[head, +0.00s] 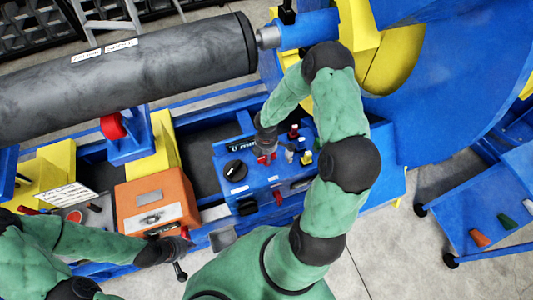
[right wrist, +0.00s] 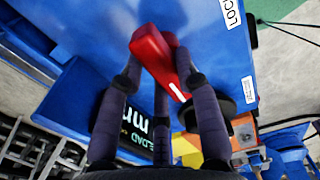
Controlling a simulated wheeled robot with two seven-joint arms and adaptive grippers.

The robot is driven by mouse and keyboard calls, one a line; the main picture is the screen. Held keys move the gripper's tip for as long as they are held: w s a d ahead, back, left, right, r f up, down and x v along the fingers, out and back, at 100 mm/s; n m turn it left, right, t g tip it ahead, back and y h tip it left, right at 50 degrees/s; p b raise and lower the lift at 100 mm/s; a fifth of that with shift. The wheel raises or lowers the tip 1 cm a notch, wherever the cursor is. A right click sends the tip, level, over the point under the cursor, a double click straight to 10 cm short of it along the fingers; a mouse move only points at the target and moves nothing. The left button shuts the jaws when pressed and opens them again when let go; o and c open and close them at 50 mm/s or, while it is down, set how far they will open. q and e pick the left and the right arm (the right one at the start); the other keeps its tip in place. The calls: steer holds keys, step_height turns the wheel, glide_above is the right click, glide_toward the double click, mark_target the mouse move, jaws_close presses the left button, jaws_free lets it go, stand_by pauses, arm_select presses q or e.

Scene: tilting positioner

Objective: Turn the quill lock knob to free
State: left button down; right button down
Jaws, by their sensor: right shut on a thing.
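The red quill lock knob (right wrist: 153,55) is a bar-shaped handle with a white line near one end, on the blue control box. In the right wrist view the dark fingers of my right gripper (right wrist: 160,82) are closed around it. A white label reading "LOC" (right wrist: 232,12), cut off by the frame edge, sits on the panel. In the head view my right gripper (head: 265,143) comes down on the box, and a little red of the knob (head: 266,158) shows beneath it. My left gripper (head: 178,246) is low beside the orange box; its fingers are unclear.
The blue control box (head: 245,188) also carries a black dial (head: 235,170), a display and several small levers. An orange box (head: 157,203) stands to its left. A large dark roller (head: 130,75) lies behind. A blue cart (head: 490,210) stands at the right over bare floor.

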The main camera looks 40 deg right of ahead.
stand_by(0.5)
steer(key=c, duration=0.9)
jaws_free()
step_height(320, 180, up, 12)
